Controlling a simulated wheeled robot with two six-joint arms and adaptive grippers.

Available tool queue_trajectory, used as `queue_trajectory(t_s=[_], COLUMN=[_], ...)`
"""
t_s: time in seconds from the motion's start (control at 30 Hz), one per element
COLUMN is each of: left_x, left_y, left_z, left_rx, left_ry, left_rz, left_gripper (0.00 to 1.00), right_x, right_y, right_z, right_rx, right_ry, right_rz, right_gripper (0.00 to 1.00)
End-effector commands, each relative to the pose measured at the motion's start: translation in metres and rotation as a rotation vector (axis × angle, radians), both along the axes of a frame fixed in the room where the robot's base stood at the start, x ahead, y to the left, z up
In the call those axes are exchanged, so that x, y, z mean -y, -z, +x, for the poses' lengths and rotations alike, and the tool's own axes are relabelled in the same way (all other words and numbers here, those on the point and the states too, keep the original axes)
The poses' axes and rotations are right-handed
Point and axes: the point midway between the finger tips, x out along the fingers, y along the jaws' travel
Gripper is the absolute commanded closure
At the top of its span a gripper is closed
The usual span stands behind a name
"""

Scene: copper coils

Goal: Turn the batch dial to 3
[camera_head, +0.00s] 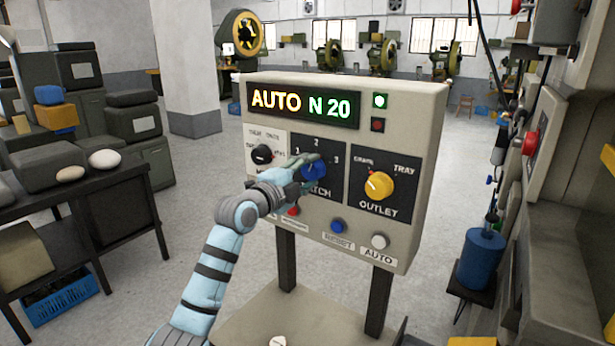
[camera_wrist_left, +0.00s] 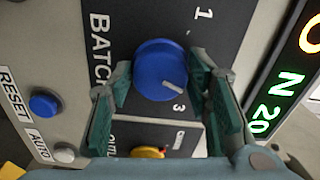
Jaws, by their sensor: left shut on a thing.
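The blue batch dial (camera_head: 316,171) sits on a dark plate of the upright control panel (camera_head: 420,140), with 1, 2 and 3 around it. My left gripper (camera_head: 303,166) reaches it from the front and partly hides it. In the left wrist view, the dial (camera_wrist_left: 160,68) lies between the fingers of my left gripper (camera_wrist_left: 161,75), which is shut on it. Its pale pointer mark aims to the lower right, close to the 3; I cannot tell if it lines up exactly. The 2 is hidden there. My right gripper is not in view.
The yellow outlet dial (camera_head: 380,185) is right of the batch dial, and a black knob (camera_head: 262,154) is left. Below are a red button (camera_head: 292,211), the blue reset button (camera_head: 338,226) and the auto button (camera_head: 380,241). The display (camera_head: 303,104) reads AUTO N 20.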

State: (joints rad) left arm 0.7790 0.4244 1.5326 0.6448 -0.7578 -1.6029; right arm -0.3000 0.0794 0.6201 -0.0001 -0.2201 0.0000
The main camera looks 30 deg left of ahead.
Motion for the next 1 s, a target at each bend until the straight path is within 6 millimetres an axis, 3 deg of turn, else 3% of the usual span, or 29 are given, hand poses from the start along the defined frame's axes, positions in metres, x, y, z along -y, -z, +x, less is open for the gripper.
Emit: queue_trajectory(t_s=[0.6, 1.0], left_x=[0.0, 0.0], left_y=[0.0, 0.0], left_z=[0.0, 0.0], left_rx=[0.074, 0.092], left_ry=[-0.001, 0.0], left_rz=[0.523, 0.663], left_gripper=[0.83, 0.83], right_x=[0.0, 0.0], right_y=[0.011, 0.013], right_z=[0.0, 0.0], right_rx=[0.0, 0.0], right_ry=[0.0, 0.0], right_rz=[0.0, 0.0], right_gripper=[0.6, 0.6])
